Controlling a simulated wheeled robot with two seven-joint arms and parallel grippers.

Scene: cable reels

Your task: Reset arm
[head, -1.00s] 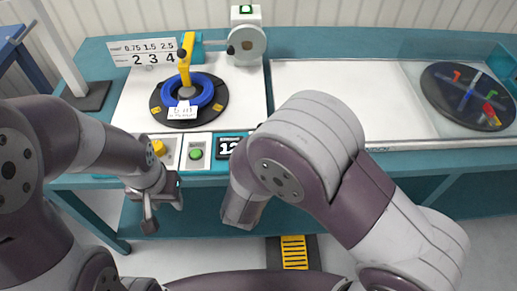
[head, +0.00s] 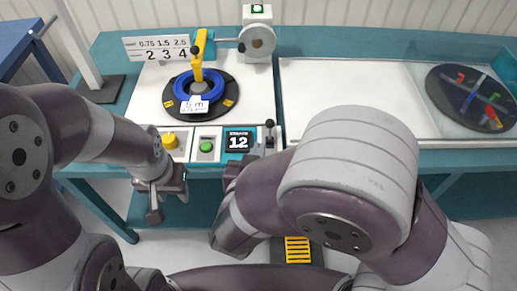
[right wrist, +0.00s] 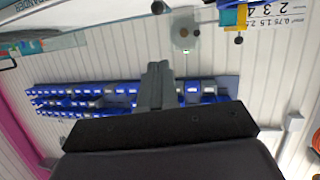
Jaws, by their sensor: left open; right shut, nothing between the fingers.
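My left gripper (head: 168,200) hangs in front of the bench's front edge at the left in the head view, below the yellow button, open and empty. Neither gripper touches anything on the bench.
A blue cable coil (head: 199,88) with a label sits on a black turntable (head: 228,103) under a yellow arm (head: 199,50). A yellow button (head: 169,140), green button (head: 206,147) and display reading 12 (head: 237,141) line the front edge. A dark disc (head: 468,97) lies far right.

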